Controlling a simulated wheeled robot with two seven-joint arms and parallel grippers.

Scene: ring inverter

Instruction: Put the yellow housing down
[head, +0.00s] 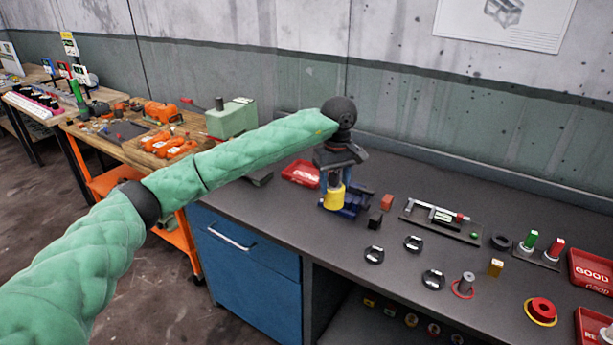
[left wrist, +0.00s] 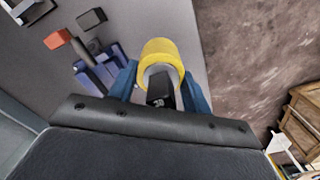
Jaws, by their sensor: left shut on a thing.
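My left gripper (head: 334,183) is over the left part of the dark workbench (head: 246,208) in the head view. It is shut on the yellow housing (head: 334,198), a short yellow cylinder. In the left wrist view the yellow housing (left wrist: 162,50) sits between the two blue fingers of my left gripper (left wrist: 160,85). I cannot tell whether the housing touches the bench. A dark blue fixture (head: 355,203) stands right beside it, and this fixture (left wrist: 97,70) also shows in the left wrist view. My right gripper is not in view.
A red tray (head: 301,172) lies behind the gripper. A red block (head: 387,202) and a black block (head: 374,223) lie to the right. Several black rings, a caliper-like gauge (head: 436,213) and pegs stand farther right. The bench's front edge is close to the housing.

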